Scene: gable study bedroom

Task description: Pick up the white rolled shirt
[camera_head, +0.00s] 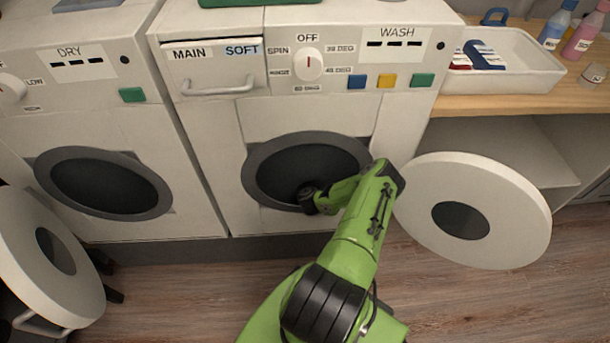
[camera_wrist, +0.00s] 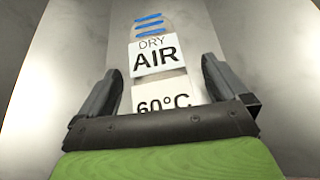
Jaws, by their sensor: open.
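In the head view, the dark end of my arm (camera_head: 312,198) is at the lower part of the washer's round opening (camera_head: 300,165), whose inside is dark. In the wrist view, a pale surface with a label (camera_wrist: 158,58) reading "DRY AIR" and "60°C" lies beyond the fingers, with grey metallic-looking surfaces on both sides.
The washer's round door (camera_head: 510,215) stands open at the right. A dryer (camera_head: 100,120) stands at the left with its door (camera_head: 80,285) open. A white tray (camera_head: 520,82) with red and blue striped items sits on the wooden counter (camera_head: 580,98), near bottles (camera_head: 583,32).

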